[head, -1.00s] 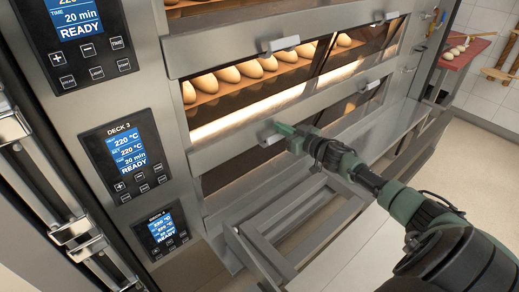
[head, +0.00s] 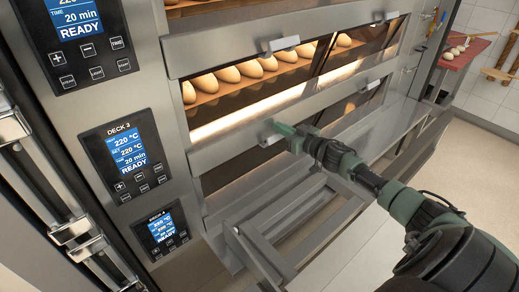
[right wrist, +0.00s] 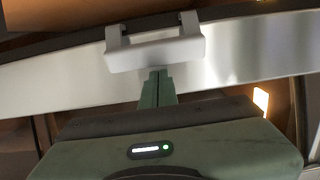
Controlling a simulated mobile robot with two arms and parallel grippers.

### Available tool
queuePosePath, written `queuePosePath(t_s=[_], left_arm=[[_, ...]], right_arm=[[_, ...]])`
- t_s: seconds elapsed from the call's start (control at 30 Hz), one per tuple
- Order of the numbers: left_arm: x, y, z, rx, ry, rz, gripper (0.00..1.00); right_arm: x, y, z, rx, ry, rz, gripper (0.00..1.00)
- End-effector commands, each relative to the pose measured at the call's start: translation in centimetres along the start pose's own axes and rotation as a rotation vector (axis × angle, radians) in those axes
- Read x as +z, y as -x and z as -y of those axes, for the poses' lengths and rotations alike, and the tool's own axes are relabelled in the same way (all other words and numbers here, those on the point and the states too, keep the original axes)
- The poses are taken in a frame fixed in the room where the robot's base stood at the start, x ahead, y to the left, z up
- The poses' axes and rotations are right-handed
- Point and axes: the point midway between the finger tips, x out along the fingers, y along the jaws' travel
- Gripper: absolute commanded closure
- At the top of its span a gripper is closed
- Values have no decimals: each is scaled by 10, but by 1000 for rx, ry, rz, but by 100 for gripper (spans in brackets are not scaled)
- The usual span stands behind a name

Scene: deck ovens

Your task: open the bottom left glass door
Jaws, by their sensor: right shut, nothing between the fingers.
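The bottom left glass door (head: 230,166) is the lowest on the left in the head view, dark glass under a steel rail. It looks shut. Its pale handle (head: 268,138) is on that rail and shows as a white bar on two brackets in the right wrist view (right wrist: 155,53). My right gripper (head: 281,127) is at this handle. In the right wrist view its green fingers (right wrist: 154,75) are shut together and empty, tips at the bar's lower edge. I cannot tell whether they touch it. My left gripper is not in view.
Above is a lit deck with loaves (head: 230,74) behind glass, with its own handle (head: 284,44). Control panels (head: 127,155) stand to the left. A grey metal frame (head: 262,240) sits below the door. Open floor (head: 470,170) lies to the right.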

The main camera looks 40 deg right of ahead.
Motion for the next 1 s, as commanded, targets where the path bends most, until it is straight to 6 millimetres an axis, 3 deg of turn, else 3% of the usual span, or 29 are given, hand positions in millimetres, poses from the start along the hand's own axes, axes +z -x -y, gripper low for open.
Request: queuePosePath(t_s=[0.8, 1.0], left_arm=[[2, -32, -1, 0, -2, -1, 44], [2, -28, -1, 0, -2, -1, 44]], right_arm=[[53, -2, 1, 0, -3, 6, 100], [50, 1, 0, 0, -1, 4, 100]])
